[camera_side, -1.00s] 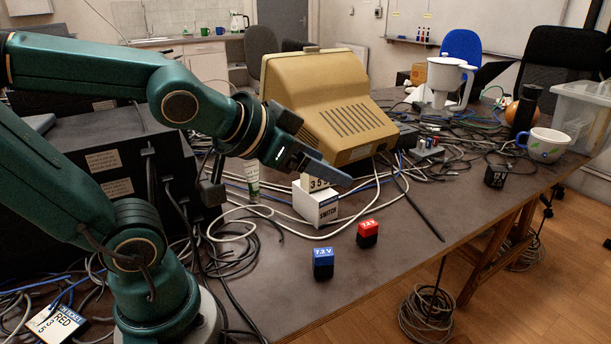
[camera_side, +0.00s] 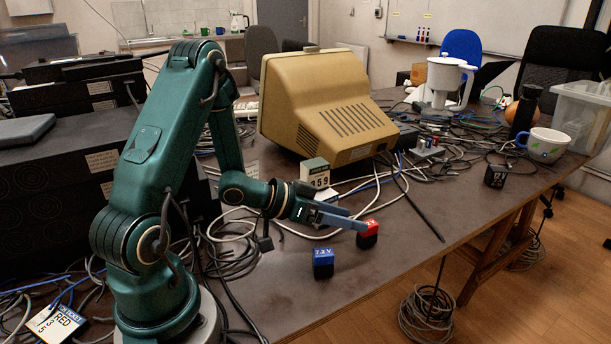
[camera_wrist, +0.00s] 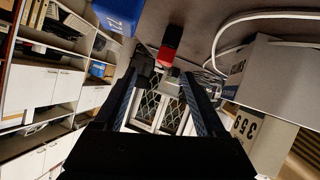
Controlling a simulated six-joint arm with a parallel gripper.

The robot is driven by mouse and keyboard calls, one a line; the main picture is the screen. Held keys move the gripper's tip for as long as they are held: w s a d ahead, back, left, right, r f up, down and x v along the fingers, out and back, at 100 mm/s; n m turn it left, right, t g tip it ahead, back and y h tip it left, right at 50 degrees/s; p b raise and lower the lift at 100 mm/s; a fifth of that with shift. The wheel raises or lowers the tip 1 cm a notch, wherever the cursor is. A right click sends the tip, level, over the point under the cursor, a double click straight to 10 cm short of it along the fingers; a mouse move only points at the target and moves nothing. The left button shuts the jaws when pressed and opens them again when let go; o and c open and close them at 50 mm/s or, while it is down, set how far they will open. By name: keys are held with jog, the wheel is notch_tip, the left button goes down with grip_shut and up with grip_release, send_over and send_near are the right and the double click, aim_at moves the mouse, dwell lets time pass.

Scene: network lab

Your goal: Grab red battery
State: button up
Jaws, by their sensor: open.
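The red battery (camera_side: 369,228), a small red-topped black block, stands on the table in the side view. It also shows ahead of my fingers in the wrist view (camera_wrist: 172,38). My gripper (camera_side: 354,221) is at its left, fingers pointing toward it and tips close to its red top. In the wrist view my gripper (camera_wrist: 166,82) has its two fingers apart, with the battery lying beyond the tips, roughly in line with the gap. Whether a finger touches the battery, I cannot tell. Part of its top is hidden by a finger in the side view.
A blue battery (camera_side: 323,257) stands close by at the lower left. Behind my gripper are a white switch box with number display (camera_side: 315,172) and a beige monitor (camera_side: 325,105). Loose cables (camera_side: 235,235) lie to the left. The table front right is clear.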

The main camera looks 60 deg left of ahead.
aim_at(367, 234)
jog(key=shift+a+f, duration=0.25)
jog(key=shift+f, duration=0.15)
jog(key=shift+x, duration=2.4)
jog(key=shift+a, duration=0.1)
jog(key=shift+c, duration=0.3)
grip_shut()
